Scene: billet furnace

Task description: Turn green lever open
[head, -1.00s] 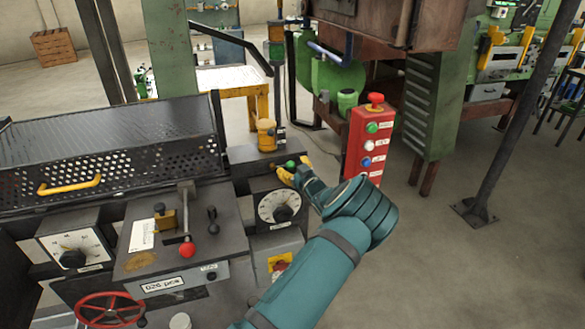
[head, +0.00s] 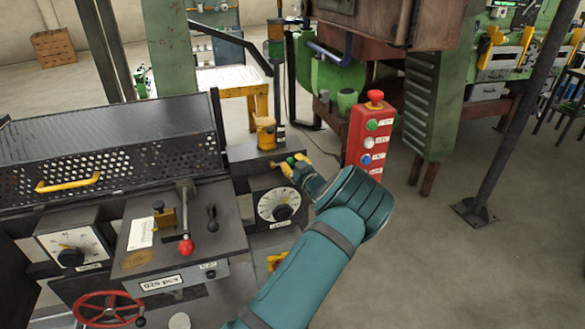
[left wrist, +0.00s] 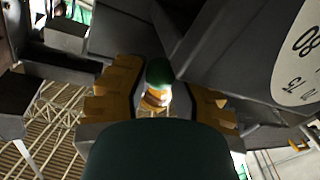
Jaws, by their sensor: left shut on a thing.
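The green lever (head: 291,160) shows as a small green knob by the top of the dark panel with the round white dial. My left gripper (head: 294,167), with yellow fingers, is at the lever, its teal arm reaching up from the bottom of the head view. In the left wrist view the green knob (left wrist: 158,72) sits between the two yellow fingers of the left gripper (left wrist: 157,100), which is shut on it. The lever's shaft is mostly hidden by the fingers. My right gripper is not in view.
A red button box (head: 370,140) stands close to the right of the gripper. A yellow fitting (head: 266,134) rises just behind it. A red-knobbed lever (head: 186,247) and a red handwheel (head: 108,309) are on the console at left. Open floor lies to the right.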

